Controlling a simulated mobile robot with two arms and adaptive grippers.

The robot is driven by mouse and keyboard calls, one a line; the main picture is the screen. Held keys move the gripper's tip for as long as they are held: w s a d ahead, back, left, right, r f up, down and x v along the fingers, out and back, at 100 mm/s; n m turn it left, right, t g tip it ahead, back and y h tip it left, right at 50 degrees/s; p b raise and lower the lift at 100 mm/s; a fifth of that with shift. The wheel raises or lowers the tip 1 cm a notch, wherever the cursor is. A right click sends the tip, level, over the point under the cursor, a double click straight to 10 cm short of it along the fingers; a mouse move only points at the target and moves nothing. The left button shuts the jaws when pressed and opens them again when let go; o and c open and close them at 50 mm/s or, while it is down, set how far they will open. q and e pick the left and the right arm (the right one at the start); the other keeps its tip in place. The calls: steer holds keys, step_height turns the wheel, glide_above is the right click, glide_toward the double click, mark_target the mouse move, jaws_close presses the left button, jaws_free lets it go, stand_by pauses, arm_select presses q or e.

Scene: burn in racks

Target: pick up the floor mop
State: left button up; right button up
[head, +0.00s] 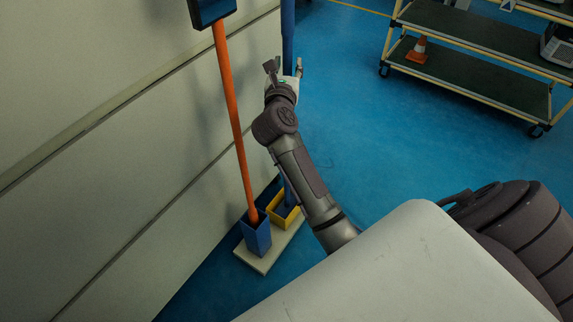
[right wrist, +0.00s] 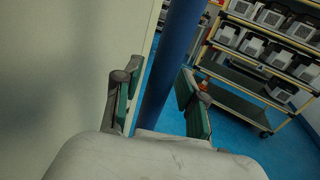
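A blue pole (head: 288,35) stands upright by the wall, its foot in a yellow holder (head: 283,212). A second tool with an orange pole (head: 234,110) and a dark blue head (head: 211,10) leans in a blue holder (head: 257,236). I cannot tell for sure which is the floor mop. My right gripper (head: 285,72) is at the blue pole. In the right wrist view the blue pole (right wrist: 173,60) shows between the open green-padded fingers of my right gripper (right wrist: 156,98), with gaps at both sides. My left gripper is not in view.
A pale wall (head: 110,130) runs close along the left. Both holders stand on a pale base plate (head: 262,262). A wheeled rack (head: 480,85) with a small orange cone (head: 417,51) stands at the upper right. The blue floor (head: 400,140) between is clear.

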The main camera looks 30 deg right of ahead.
jaws_close()
